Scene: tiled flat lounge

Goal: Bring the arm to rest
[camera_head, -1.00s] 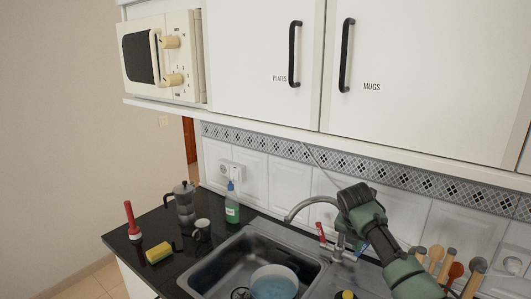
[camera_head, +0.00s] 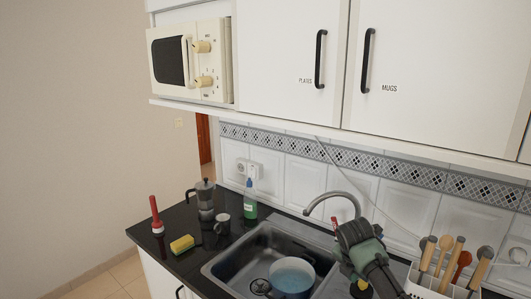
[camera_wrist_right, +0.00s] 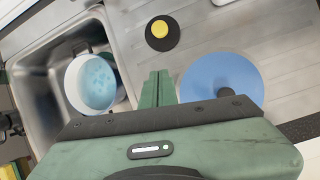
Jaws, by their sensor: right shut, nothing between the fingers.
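My right gripper (camera_head: 350,238) is over the right side of the sink area, in front of the tap, in the head view. In the right wrist view its green fingers (camera_wrist_right: 157,88) are together with nothing between them, above the metal drainboard. My right arm comes in from the lower right. My left gripper is in neither view.
The sink (camera_head: 235,262) holds a pot of bluish water (camera_head: 291,277). The tap (camera_head: 330,199) arches behind it. A blue round thing (camera_wrist_right: 215,75) and a yellow-centred dark disc (camera_wrist_right: 174,45) lie on the drainboard. A utensil holder (camera_head: 428,285) stands at right, wall cabinets (camera_head: 440,60) above.

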